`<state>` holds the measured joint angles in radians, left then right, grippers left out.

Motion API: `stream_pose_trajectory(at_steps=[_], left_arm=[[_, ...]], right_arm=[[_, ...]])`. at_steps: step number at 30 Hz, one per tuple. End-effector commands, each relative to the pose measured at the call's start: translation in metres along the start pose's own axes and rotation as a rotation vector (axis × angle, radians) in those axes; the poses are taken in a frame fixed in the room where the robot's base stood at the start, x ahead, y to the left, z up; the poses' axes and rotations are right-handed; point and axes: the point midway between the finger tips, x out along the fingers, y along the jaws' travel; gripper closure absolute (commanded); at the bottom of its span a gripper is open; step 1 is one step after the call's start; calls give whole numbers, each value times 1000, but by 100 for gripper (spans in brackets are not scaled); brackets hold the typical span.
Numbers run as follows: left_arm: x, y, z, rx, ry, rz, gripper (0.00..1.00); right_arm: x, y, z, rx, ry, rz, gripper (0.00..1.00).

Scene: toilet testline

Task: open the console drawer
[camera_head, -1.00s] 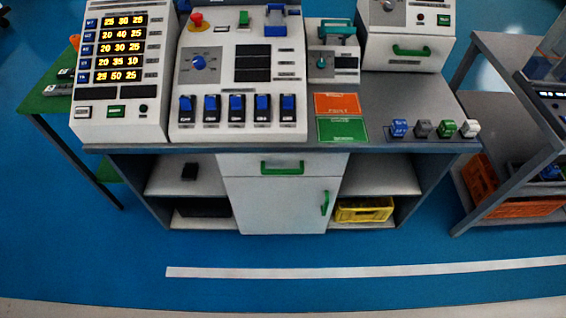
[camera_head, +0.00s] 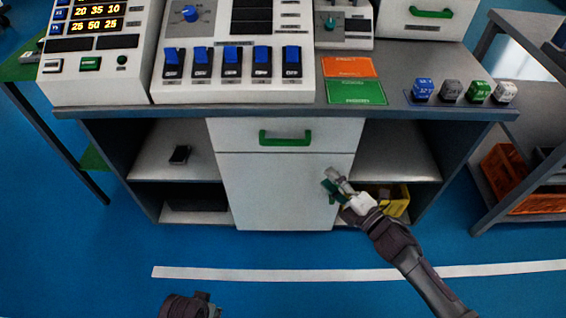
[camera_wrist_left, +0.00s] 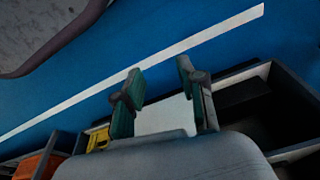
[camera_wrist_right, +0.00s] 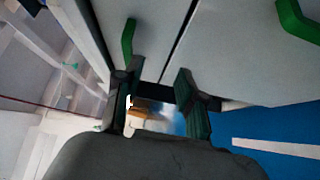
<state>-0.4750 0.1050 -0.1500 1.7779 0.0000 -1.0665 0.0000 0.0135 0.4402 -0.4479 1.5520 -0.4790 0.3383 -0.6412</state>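The console drawer (camera_head: 232,132) is a white front under the worktop, flush with the cabinet, with a horizontal green handle (camera_head: 285,138). In the right wrist view the drawer front (camera_wrist_right: 149,22) carries this handle (camera_wrist_right: 128,42) ahead of the fingers. My right gripper (camera_head: 333,180) is in front of the door's right side, below and right of the drawer handle, apart from it. Its fingers (camera_wrist_right: 160,70) are spread and empty. My left gripper is mostly out of the head view; its wrist part shows at the bottom edge. Its fingers (camera_wrist_left: 160,67) are spread and empty.
Below the drawer is a white door (camera_head: 270,190); my right gripper hides its handle in the head view, and a green handle shows in the right wrist view (camera_wrist_right: 297,22). Open shelves flank it, with a yellow bin (camera_head: 396,200) at right. Blue floor lies in front.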

Motion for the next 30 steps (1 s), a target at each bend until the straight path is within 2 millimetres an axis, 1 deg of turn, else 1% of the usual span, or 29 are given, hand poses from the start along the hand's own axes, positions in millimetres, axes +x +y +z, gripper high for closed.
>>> stream_pose_trajectory(at_steps=[1, 3, 7, 11, 17, 21, 24, 27, 30], left_arm=[[1, 0, -3, -1, 10, -1, 60], [-7, -1, -8, -2, 13, -2, 60], [-16, -1, -11, -3, 16, -2, 60], [-18, -1, -12, -3, 16, -3, 60], [-21, -1, -14, -3, 20, -3, 60], [-26, -2, -15, -4, 21, -3, 60], [-31, -2, -17, -4, 27, -3, 60], [-35, -1, -18, -4, 25, -3, 60], [-39, -1, -19, -5, 30, -3, 60]], right_arm=[[4, 8, -11, -73, 54, 44, 61], [7, 25, -22, -142, 102, 84, 61], [13, 38, -32, -190, 133, 113, 61], [28, 41, -34, -188, 133, 114, 61], [70, 46, -39, -187, 131, 114, 61], [99, 47, -43, -185, 130, 113, 61], [117, 49, -45, -185, 130, 112, 61], [130, 50, -47, -184, 129, 111, 61], [139, 50, -48, -183, 130, 110, 61]])
